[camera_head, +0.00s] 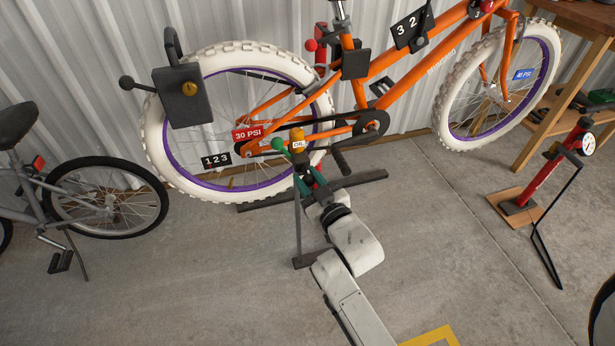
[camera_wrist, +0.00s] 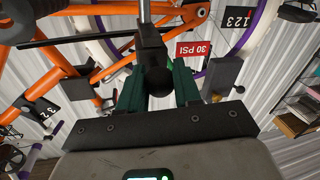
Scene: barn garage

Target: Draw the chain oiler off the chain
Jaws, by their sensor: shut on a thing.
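The chain oiler (camera_head: 298,142) is a small orange bottle with a white OIL label, standing at the lower chain run of the orange bike. The dark chain and chainring (camera_head: 371,123) show to its right. My gripper (camera_head: 303,178), with green fingers, is just below the oiler. In the wrist view my gripper (camera_wrist: 158,90) is shut on a black round knob (camera_wrist: 158,82) below a dark block and grey rod. I take the knob to be the oiler's handle. The orange bottle is hidden in the wrist view, and whether its tip touches the chain cannot be told.
The orange bike (camera_head: 352,80) has a red 30 PSI tag (camera_head: 247,132) and a 123 plate (camera_head: 216,160). A green ball (camera_head: 278,144) is left of the oiler. A dark lock box (camera_head: 182,94) hangs by the rear wheel. A red pump (camera_head: 548,168) stands right. Floor in front is mostly clear.

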